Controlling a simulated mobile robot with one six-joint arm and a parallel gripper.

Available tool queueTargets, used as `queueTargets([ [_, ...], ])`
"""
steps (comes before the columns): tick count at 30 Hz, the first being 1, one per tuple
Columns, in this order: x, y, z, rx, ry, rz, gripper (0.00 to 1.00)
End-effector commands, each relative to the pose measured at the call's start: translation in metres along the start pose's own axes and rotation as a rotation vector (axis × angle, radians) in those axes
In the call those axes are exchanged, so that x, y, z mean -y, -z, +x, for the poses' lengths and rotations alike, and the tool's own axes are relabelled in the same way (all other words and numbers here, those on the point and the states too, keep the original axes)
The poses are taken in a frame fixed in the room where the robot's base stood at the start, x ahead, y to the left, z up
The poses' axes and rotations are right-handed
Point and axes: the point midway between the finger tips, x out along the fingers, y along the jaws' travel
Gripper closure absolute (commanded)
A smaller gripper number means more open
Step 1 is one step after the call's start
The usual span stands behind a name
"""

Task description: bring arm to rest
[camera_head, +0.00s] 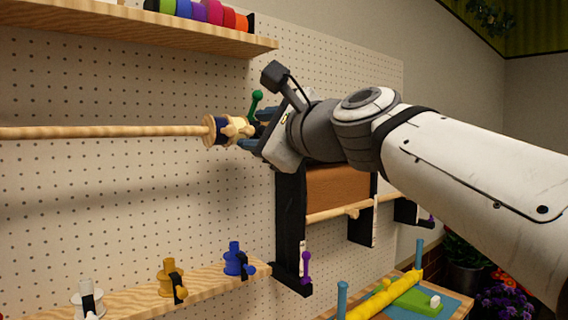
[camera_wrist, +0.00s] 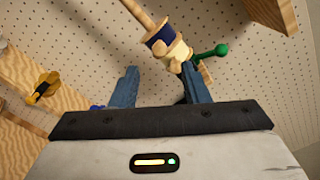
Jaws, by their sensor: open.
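My gripper (camera_head: 254,128) is at the right end of a long wooden rod (camera_head: 100,132) in the head view. Its two blue fingers are apart in the wrist view (camera_wrist: 158,88). A spool with a dark blue band (camera_head: 222,130) and a pale knob sits on the rod's end. In the wrist view the spool (camera_wrist: 160,38) lies just beyond the fingertips, close to the right finger. I cannot tell whether they touch. A green-knobbed lever (camera_head: 256,100) stands beside the rod's end. My arm reaches in from the right.
A pegboard wall (camera_head: 150,190) runs behind. An upper shelf (camera_head: 150,32) holds colored ribbon rolls (camera_head: 205,12). A lower shelf (camera_head: 130,298) holds white, yellow and blue spools (camera_head: 236,260). A black-framed rack (camera_head: 290,230) with a brown roll (camera_head: 338,188) hangs below my gripper.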

Motion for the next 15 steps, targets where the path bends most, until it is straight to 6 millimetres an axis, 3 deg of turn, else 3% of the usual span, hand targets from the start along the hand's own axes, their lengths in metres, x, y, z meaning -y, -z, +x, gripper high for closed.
queueTargets([
  [3, 0.0, 0.0, 0.0, 0.0, 0.0, 0.0, 0.58],
  [5, -0.012, 0.017, -0.001, -0.036, -0.031, -0.06, 0.58],
  [8, -0.044, 0.058, -0.008, -0.121, -0.125, -0.226, 0.58],
  [11, -0.09, 0.114, -0.026, -0.215, -0.282, -0.444, 0.58],
  [15, -0.157, 0.188, -0.068, -0.293, -0.554, -0.732, 0.58],
])
